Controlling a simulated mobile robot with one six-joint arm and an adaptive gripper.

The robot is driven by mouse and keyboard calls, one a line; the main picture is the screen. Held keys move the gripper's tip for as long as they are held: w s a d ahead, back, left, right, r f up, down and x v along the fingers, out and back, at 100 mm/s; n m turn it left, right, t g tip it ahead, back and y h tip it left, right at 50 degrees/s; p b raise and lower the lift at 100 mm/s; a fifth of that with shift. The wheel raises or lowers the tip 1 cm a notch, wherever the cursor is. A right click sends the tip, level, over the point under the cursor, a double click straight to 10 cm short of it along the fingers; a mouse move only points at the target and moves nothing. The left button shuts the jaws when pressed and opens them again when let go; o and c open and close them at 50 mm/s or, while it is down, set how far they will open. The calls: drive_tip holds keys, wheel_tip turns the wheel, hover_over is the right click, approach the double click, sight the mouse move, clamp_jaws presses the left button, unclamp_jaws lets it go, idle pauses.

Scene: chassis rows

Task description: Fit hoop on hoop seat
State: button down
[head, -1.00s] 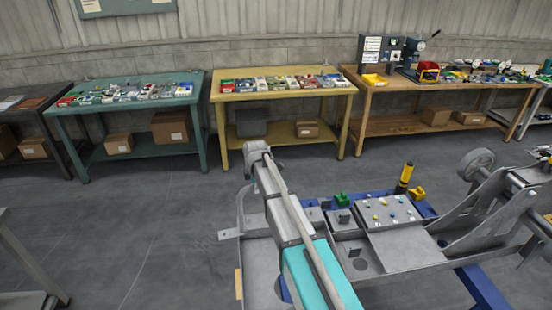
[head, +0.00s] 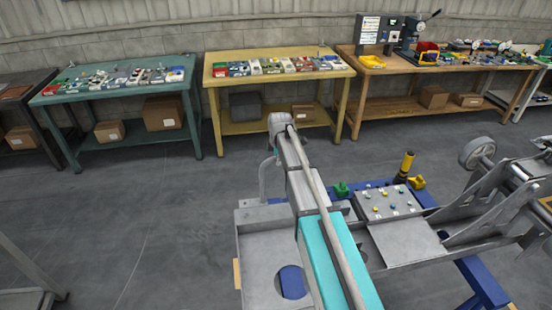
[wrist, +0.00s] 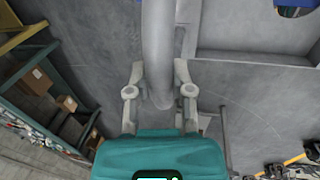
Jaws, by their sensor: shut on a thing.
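The hoop is a grey bent tube (head: 264,181), partly hidden behind my arm in the head view, left of my arm and by the chassis's far edge. In the wrist view the hoop (wrist: 158,45) runs from the top edge down between my fingers. My gripper (wrist: 160,91) is shut on it, one finger on each side. In the head view my gripper is hidden by my arm.
A panel with coloured knobs (head: 388,203), a yellow-black post (head: 404,166) and a grey wheel (head: 478,152) are on the chassis's right side. Teal (head: 70,97) and yellow (head: 225,79) benches stand behind.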

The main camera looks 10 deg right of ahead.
drive_tip(key=shift+a+f, duration=0.1)
drive_tip(key=shift+f+b, duration=1.75)
drive_tip(key=shift+b, duration=0.15)
drive_tip(key=shift+f+b, duration=2)
idle(0.9)
drive_tip(key=shift+c, duration=2.1)
unclamp_jaws()
drive_tip(key=shift+r, duration=0.2)
